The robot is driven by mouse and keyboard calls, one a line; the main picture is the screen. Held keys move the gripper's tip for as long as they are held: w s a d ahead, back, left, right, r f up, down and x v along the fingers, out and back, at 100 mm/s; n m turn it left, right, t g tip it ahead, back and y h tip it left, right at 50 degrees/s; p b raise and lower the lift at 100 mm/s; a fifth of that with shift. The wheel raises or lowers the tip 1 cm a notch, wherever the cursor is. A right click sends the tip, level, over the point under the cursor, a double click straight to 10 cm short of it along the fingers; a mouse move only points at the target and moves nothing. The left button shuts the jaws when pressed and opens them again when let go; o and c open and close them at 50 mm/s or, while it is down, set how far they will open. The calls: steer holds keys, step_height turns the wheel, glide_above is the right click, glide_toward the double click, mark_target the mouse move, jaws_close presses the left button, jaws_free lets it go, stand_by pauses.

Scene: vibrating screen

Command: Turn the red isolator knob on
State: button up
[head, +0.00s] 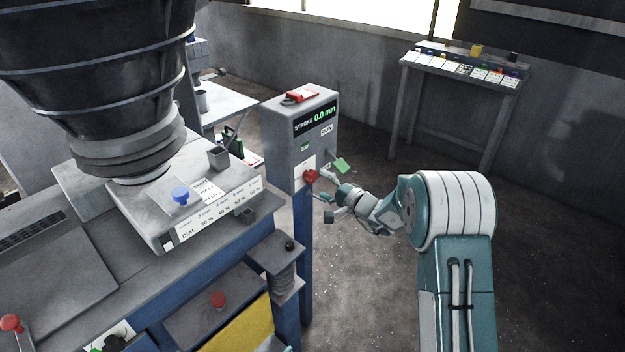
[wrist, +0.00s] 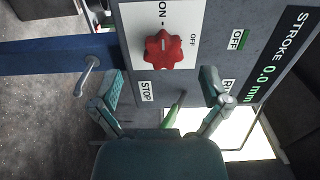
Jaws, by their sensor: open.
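The red isolator knob (head: 310,176) sits on a white plate on the front of the grey control post (head: 283,135). My gripper (head: 327,192) is close in front of the post, beside the knob. In the wrist view my gripper (wrist: 163,88) is open and empty, its fingers spread to either side below the knob, not touching it.
A green paddle (head: 342,165) sticks out near the knob. A grey handle (wrist: 88,76) shows left of the fingers. The post's display (head: 315,119) reads STROKE 0.0 mm. The blue-and-grey screen machine stands left; open floor lies right, before a table (head: 460,75).

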steer(key=v, duration=0.7)
steer(key=shift+s, duration=0.15)
